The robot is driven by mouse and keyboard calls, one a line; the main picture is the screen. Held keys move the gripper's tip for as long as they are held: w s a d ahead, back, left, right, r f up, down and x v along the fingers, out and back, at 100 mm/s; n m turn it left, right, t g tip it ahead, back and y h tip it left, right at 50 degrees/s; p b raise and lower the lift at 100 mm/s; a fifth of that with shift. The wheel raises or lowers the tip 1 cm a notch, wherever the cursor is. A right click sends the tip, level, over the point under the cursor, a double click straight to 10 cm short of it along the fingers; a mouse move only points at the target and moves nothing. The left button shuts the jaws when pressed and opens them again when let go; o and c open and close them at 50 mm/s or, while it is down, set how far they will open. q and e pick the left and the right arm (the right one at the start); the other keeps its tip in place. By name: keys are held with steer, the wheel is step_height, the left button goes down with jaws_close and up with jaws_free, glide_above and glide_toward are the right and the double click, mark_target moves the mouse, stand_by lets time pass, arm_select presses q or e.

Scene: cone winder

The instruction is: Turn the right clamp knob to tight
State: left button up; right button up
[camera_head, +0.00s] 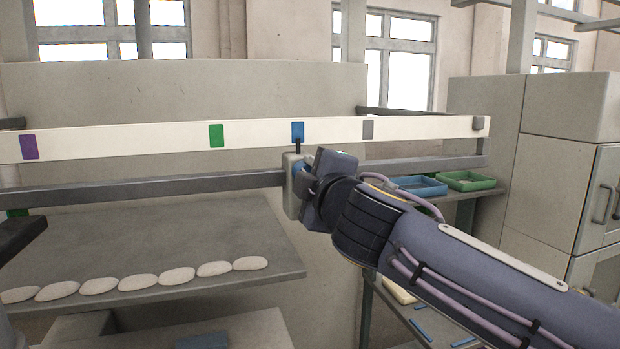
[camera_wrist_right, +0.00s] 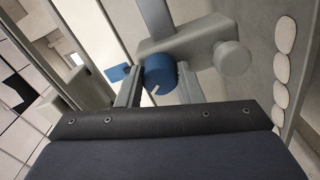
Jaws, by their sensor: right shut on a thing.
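The blue clamp knob (camera_wrist_right: 158,72) is round with a white pointer line on its face, seen in the right wrist view. It sits on a grey clamp body (camera_wrist_right: 190,42), which also shows in the head view (camera_head: 291,203) on the lower grey rail. My right gripper (camera_wrist_right: 159,84) is shut on the knob, with one finger on each side. In the head view my right gripper (camera_head: 305,180) hides most of the knob. A dark part at the left edge (camera_head: 18,238) looks like my left gripper, cut off by the frame; its fingers cannot be made out.
A white rail (camera_head: 260,134) carries purple, green, blue and grey tags. Several pale oval pieces (camera_head: 138,282) lie along a grey shelf (camera_head: 150,240). Blue (camera_head: 420,186) and green (camera_head: 466,181) trays stand on a bench at right. A pale round knob (camera_wrist_right: 232,57) sits beside the blue one.

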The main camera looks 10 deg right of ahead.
stand_by(0.4)
steer(key=o, duration=1)
steer(key=shift+c, duration=0.2)
steer(key=s+d+b, duration=0.1)
steer(key=s+b, duration=0.1)
steer(key=s, duration=0.5)
steer(key=shift+s+d, duration=0.25)
steer(key=shift+s, duration=0.1)
